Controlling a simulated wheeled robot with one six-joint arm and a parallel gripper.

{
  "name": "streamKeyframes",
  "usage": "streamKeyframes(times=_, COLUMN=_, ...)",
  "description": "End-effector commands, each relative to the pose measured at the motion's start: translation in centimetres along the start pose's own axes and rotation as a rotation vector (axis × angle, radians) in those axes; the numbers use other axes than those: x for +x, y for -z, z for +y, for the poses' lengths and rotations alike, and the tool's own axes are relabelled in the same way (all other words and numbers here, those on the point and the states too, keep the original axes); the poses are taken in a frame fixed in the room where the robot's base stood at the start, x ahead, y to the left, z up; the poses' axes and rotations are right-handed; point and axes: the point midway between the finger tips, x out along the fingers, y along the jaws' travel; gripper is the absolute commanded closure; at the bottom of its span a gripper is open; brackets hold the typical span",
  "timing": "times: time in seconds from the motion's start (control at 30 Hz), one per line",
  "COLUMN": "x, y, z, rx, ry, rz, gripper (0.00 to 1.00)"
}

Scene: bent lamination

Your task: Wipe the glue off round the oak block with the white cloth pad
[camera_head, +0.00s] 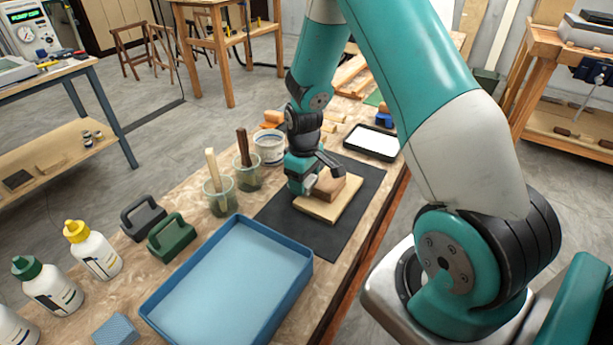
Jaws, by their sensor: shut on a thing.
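The oak block (329,188) sits on a pale wooden board (345,208), which lies on a dark mat (278,212). My gripper (314,178) is low at the block's left side, close against it. It is shut on what looks like the white cloth pad (310,183), of which only a small pale part shows. My gripper and wrist hide the far left of the block and most of the pad. I cannot make out glue round the block, nor whether the pad touches the board.
A blue tray (300,279) stands in front of the mat, with green (172,242) and dark grey (143,222) handled blocks beside it. Two cups with brushes (219,196) and a white tub (270,148) stand left of my wrist. A black-rimmed white tray (371,143) lies behind.

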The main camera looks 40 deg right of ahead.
Motion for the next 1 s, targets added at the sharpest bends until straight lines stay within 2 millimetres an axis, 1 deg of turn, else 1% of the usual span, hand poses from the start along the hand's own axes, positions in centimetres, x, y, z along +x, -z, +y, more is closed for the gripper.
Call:
streamKeyframes(times=0.33, x=-0.3, y=0.1, z=0.0, rx=0.0, ry=0.0, rz=0.001, gripper=0.6)
streamKeyframes(times=0.7, x=-2.9, y=1.3, z=0.0, rx=-0.001, ry=0.0, rz=0.001, gripper=0.6)
streamKeyframes(times=0.9, x=-3.3, y=1.5, z=0.0, rx=0.0, ry=0.0, rz=0.0, gripper=0.6)
streamKeyframes(times=1.0, x=-4.1, y=1.5, z=0.0, rx=0.0, ry=0.0, rz=0.001, gripper=0.6)
